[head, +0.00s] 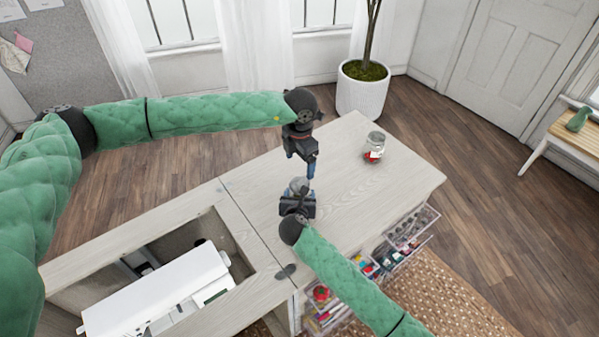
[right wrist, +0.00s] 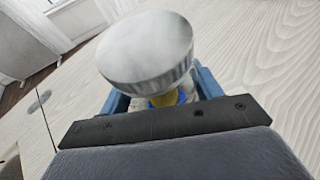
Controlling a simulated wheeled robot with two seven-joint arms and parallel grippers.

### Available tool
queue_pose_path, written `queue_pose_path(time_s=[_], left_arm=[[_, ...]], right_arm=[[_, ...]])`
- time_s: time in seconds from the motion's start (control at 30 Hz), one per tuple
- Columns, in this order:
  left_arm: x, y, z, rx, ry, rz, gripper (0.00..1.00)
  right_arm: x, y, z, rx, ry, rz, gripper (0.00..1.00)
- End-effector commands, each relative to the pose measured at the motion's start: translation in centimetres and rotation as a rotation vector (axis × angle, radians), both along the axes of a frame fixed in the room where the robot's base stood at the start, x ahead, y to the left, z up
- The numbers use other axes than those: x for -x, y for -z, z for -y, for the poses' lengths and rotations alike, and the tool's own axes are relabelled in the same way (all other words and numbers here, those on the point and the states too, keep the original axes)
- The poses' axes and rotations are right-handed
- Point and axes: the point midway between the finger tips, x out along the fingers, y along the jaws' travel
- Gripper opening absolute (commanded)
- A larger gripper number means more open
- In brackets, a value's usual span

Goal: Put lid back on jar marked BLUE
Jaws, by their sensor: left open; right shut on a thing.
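A glass jar (right wrist: 160,100) stands between the fingers of my right gripper (head: 297,203), which is shut on it. Blue and yellow bits show inside it in the right wrist view; no label is readable. A round silver-white lid (right wrist: 147,50) is over the jar's mouth and also shows in the head view (head: 298,184). I cannot tell if it is seated. My left gripper (head: 302,164) is open and points down just above the lid, apart from it as far as I can see. A second jar (head: 374,147) with red contents stands to the right.
The cabinet top (head: 345,175) is pale wood and mostly clear around the jars. A white sewing machine (head: 165,290) lies in the opening at the left. Clear drawers (head: 408,228) with sewing supplies stick out at the front right. A potted plant (head: 362,92) stands behind.

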Motion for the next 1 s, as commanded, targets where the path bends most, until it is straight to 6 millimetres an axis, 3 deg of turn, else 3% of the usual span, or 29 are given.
queue_pose_path(time_s=[0.23,0.63,0.67,0.77,1.0], left_arm=[[-0.1,-3.0,-0.1,-0.001,-0.001,0.001,0.84],[0.0,-3.6,-0.1,-0.001,-0.001,-0.001,0.84],[0.0,-3.6,-0.1,-0.001,-0.001,-0.001,0.84],[0.0,-3.5,-0.1,-0.001,-0.001,-0.001,0.84],[0.0,-3.5,0.0,-0.001,-0.001,-0.001,0.84]], right_arm=[[0.0,0.0,0.0,0.0,0.0,0.0,0.01],[0.0,0.0,0.0,0.0,0.0,0.0,0.01],[0.0,0.0,0.0,0.0,0.0,0.0,0.68],[0.0,0.0,0.0,0.0,0.0,0.0,0.88],[0.0,0.0,0.0,0.0,0.0,0.0,0.9]])
